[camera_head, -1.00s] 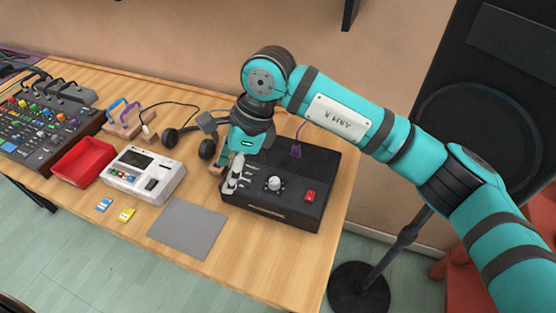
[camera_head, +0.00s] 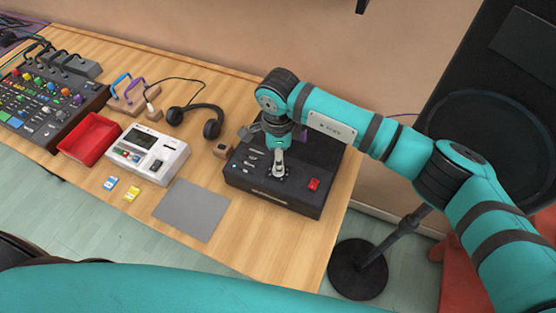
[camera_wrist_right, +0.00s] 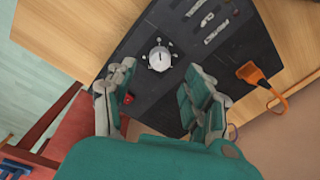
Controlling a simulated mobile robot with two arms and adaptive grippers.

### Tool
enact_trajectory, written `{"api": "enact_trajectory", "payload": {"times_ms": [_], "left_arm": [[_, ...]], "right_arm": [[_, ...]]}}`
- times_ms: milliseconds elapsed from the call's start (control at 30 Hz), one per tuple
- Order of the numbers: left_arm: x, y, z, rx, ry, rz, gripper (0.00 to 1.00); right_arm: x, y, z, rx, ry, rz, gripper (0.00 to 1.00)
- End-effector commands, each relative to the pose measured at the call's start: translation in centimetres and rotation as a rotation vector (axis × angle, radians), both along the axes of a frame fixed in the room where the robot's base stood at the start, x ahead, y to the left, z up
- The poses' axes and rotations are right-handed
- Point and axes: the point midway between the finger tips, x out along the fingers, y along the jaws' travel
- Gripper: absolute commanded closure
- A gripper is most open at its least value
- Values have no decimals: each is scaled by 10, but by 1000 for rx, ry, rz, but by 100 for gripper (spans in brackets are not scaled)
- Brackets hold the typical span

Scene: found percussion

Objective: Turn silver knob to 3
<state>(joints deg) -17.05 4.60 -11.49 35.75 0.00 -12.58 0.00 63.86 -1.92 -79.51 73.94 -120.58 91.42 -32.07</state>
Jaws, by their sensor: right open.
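The silver knob (camera_wrist_right: 160,58) sits on top of a black box (camera_head: 258,190), with small marks around it. A dark line on its face points roughly upward in the right wrist view. In the head view my gripper mostly hides it. My right gripper (camera_head: 279,172) points down over the knob. In the wrist view its fingers (camera_wrist_right: 157,70) are spread apart and empty, and the knob shows between and just beyond the tips. I cannot tell whether they touch it. My left gripper is out of view; a teal part of my arm crosses the bottom of the head view.
Left are a small block (camera_head: 222,148), headphones (camera_head: 195,120), a white device (camera_head: 150,155) and a red tray (camera_head: 92,140). A grey mat (camera_head: 190,210) lies in front.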

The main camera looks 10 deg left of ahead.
Motion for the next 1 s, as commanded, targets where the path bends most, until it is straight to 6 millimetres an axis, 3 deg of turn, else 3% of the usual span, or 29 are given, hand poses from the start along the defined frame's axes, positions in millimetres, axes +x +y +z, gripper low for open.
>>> {"api": "enact_trajectory", "payload": {"times_ms": [100, 300, 500, 700, 1000], "left_arm": [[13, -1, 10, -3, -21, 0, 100], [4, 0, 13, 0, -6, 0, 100], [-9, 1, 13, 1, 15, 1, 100], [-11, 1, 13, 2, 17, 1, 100], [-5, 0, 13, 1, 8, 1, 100]], "right_arm": [[0, 1, -21, -1, 4, 0, 48], [2, 1, -46, 1, 2, -1, 48], [3, 1, -53, 1, -1, 1, 48], [3, 1, -53, 1, -1, 1, 49], [3, 1, -53, 1, -1, 1, 88]]}}
